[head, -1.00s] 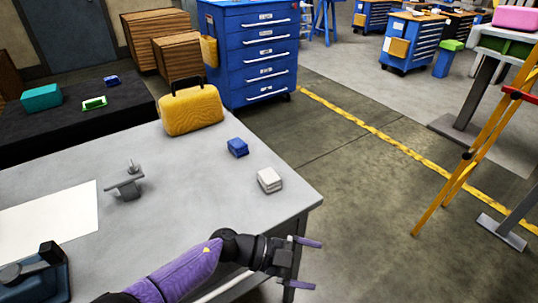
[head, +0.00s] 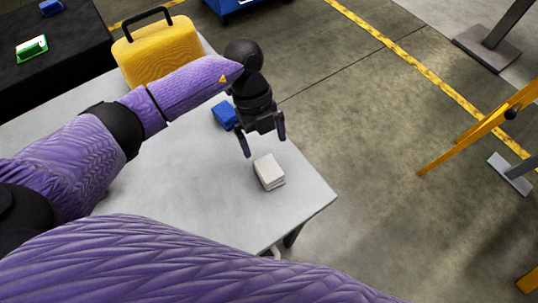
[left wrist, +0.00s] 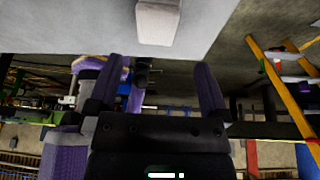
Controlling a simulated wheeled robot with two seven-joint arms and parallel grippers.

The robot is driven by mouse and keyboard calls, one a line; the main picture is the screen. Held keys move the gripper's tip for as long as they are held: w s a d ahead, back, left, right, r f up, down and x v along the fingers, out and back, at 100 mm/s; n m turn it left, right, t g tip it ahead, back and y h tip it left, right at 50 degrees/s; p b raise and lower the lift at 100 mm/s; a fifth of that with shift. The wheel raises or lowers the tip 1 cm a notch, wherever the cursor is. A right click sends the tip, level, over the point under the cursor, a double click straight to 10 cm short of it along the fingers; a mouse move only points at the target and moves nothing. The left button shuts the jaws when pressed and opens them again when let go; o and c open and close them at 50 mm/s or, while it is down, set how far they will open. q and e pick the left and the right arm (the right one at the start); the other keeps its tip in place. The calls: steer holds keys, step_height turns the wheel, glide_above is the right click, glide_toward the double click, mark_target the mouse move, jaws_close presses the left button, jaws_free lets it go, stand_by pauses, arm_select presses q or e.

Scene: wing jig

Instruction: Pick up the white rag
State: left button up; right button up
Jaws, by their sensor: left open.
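The white rag (head: 269,172) is a small folded block lying on the grey table (head: 180,190) near its right corner. It also shows at the top edge of the left wrist view (left wrist: 158,20), ahead of the fingers and apart from them. My left gripper (head: 264,145) is open and empty, pointing down just behind and above the rag in the head view. Its two fingers are spread and do not appear to touch the rag. My right gripper is not in view.
A blue folded rag (head: 225,115) lies just left of my left gripper, partly hidden by it. A yellow case (head: 160,52) stands at the table's back edge. A black bench (head: 50,70) is at the far left. A yellow stand (head: 480,132) is on the floor to the right.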

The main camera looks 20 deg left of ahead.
mark_target(269, 169)
arm_select(q)
steer(key=b+x, duration=0.1)
steer(key=x, duration=0.3)
steer(key=b+x, duration=0.1)
steer(key=x, duration=0.3)
steer(key=shift+s+a+f, duration=0.1)
steer(key=shift+s, duration=0.2)
steer(key=shift+f, duration=0.1)
steer(key=shift+c, duration=0.5)
steer(key=c, duration=1.1)
step_height(269, 169, up, 10)
steer(key=p, duration=0.3)
steer(key=shift+f+p, duration=0.2)
steer(key=shift+p, duration=0.15)
steer(key=shift+r, duration=0.3)
